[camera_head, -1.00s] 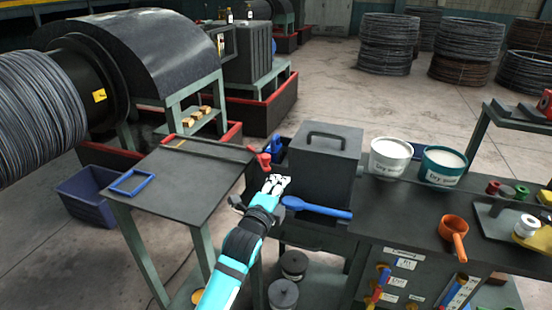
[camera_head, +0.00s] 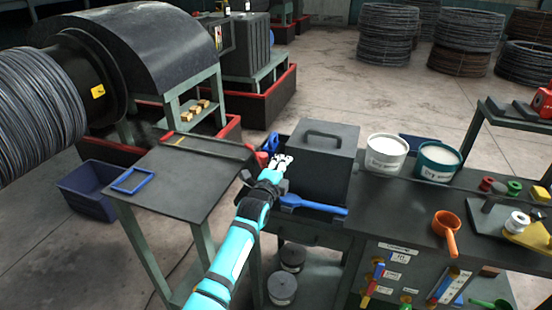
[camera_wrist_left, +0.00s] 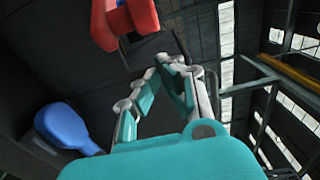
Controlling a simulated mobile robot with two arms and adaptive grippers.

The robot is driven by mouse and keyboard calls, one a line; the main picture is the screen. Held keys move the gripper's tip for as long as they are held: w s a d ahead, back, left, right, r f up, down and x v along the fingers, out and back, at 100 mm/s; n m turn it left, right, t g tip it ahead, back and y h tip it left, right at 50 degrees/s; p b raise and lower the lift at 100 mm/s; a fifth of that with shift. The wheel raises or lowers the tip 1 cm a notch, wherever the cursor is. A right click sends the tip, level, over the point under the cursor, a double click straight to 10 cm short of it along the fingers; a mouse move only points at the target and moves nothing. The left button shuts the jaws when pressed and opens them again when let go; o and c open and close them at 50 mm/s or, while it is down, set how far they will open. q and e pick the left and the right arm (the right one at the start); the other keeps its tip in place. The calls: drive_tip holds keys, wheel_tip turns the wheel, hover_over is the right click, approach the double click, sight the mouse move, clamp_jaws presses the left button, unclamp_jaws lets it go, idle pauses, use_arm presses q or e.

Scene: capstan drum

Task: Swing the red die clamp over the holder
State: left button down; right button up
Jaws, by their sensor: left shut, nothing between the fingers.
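The red die clamp (camera_head: 262,158) is at the left of the dark lidded box, just left of my left gripper's fingers; part of it may be hidden by them. In the left wrist view a red part (camera_wrist_left: 122,18) shows at the top, beyond the fingertips, with a visible gap. A blue part (camera_head: 272,142) stands just behind the clamp. My left gripper (camera_head: 284,160) is shut and empty, its tip close to the box; it also fills the wrist view's middle (camera_wrist_left: 174,62). I cannot make out the holder clearly. My right gripper is not in view.
The dark box (camera_head: 318,165) with a handle stands right of my gripper. A blue long-handled tool (camera_head: 318,207) lies in front of it. White (camera_head: 385,152) and teal (camera_head: 437,160) buckets stand further right. A low table (camera_head: 180,185) with a blue frame is at left.

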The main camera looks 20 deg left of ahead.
use_arm(q)
drive_tip(key=shift+s+a+r, duration=0.1)
drive_tip(key=shift+s+a, duration=0.15)
drive_tip(key=shift+a, duration=0.3)
drive_tip(key=shift+s+a, duration=0.2)
drive_tip(key=shift+a, duration=0.3)
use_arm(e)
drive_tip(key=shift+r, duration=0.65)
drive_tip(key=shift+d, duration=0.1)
use_arm(q)
drive_tip(key=shift+s+a+m+h, duration=0.25)
drive_tip(key=shift+m+h, duration=0.05)
drive_tip(key=shift+h, duration=0.3)
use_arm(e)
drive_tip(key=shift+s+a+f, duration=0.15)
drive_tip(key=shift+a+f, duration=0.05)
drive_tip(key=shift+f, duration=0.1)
use_arm(q)
drive_tip(key=shift+a, duration=0.1)
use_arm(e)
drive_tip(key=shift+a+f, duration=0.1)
